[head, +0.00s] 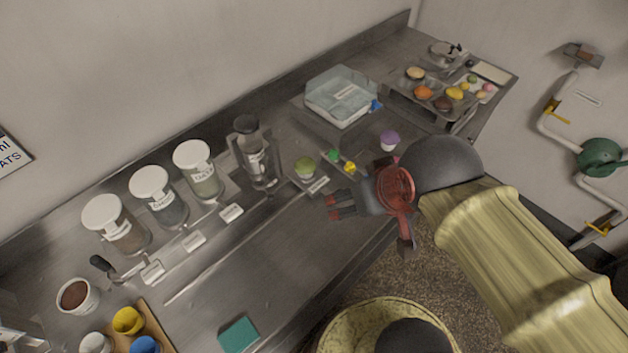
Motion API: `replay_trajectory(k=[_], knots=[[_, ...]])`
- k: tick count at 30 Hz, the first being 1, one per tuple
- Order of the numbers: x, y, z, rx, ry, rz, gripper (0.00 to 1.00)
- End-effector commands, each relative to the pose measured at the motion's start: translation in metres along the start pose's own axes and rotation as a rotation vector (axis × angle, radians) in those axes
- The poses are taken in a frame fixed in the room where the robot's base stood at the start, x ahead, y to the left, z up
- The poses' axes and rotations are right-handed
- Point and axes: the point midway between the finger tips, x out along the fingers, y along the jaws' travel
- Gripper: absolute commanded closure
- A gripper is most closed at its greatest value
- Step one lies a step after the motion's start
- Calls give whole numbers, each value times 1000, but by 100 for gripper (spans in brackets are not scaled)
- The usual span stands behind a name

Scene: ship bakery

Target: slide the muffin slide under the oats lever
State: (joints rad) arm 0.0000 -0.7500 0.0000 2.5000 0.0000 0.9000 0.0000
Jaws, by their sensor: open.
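A green-topped muffin (304,168) stands on the steel counter by a small white label, near the right end of a long groove; I take this for the muffin slide. A purple-topped muffin (389,140) stands further right. A black-handled lever (101,263) is at the left, in front of the white-lidded jars; the jar labels are too small to read surely, so I cannot tell if it is the oats lever. My gripper (333,207) is open and empty, right of and nearer than the green muffin, apart from it, over the counter's front part.
Three white-lidded jars (152,190) and a clear dispenser (254,155) line the back. Cups and a teal block (239,335) lie front left. The counter's front middle (270,265) is clear.

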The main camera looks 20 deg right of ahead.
Motion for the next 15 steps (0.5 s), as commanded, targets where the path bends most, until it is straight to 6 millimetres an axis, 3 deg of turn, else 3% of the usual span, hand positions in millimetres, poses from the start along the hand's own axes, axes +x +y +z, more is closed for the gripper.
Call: replay_trajectory(k=[10,15], knots=[[0,0,0,0,0,0,32],[-4,2,-3,5,-11,3,40]])
